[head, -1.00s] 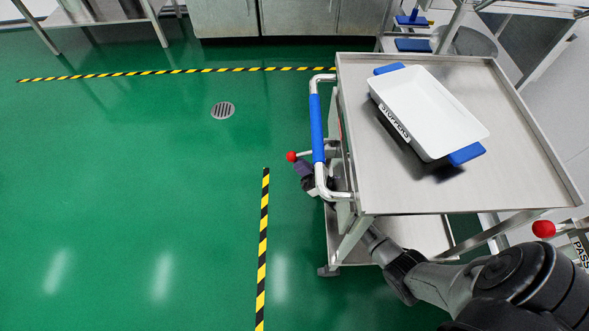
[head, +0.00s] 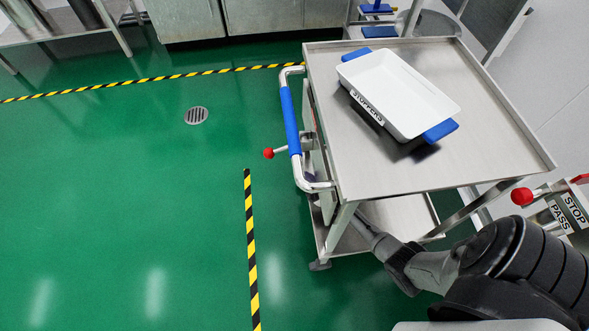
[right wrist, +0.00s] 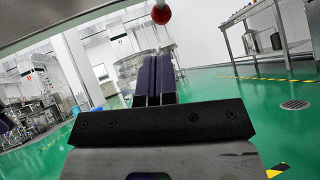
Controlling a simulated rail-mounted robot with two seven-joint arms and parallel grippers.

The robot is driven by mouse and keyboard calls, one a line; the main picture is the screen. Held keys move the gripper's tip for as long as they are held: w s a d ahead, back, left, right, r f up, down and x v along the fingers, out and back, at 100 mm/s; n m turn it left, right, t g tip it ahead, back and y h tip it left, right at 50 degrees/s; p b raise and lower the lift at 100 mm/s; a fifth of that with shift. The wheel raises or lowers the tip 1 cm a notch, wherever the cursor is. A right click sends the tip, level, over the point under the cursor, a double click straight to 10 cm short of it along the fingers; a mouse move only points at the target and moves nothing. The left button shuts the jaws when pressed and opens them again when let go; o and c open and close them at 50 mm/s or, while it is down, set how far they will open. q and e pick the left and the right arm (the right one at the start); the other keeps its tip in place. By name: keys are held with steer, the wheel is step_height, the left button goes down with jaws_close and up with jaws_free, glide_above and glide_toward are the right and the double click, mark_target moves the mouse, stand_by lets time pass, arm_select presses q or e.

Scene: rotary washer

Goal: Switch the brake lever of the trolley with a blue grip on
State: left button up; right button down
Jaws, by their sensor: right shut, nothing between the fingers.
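The trolley (head: 400,175) has a blue grip (head: 290,122) on the handle at its left end. Its brake lever, with a red ball knob (head: 268,153), sticks out to the left past the grip. A red ball (right wrist: 161,14), which looks like this knob, shows at the top of the right wrist view, beyond my fingers. My right arm reaches under the trolley's top from the lower right. My right gripper (right wrist: 154,80) is shut and empty, with its purple fingers together; the trolley mostly hides it in the head view. My left gripper is out of view.
A white tray with blue handles (head: 400,95), marked STOPPERS, lies on the trolley top. Another red-knobbed lever (head: 522,196) stands at right by a STOP/PASS sign (head: 565,212). Green floor with a drain (head: 197,116) and striped tape is open to the left.

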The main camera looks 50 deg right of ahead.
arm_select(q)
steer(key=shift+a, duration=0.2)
arm_select(e)
steer(key=shift+v, duration=1.8)
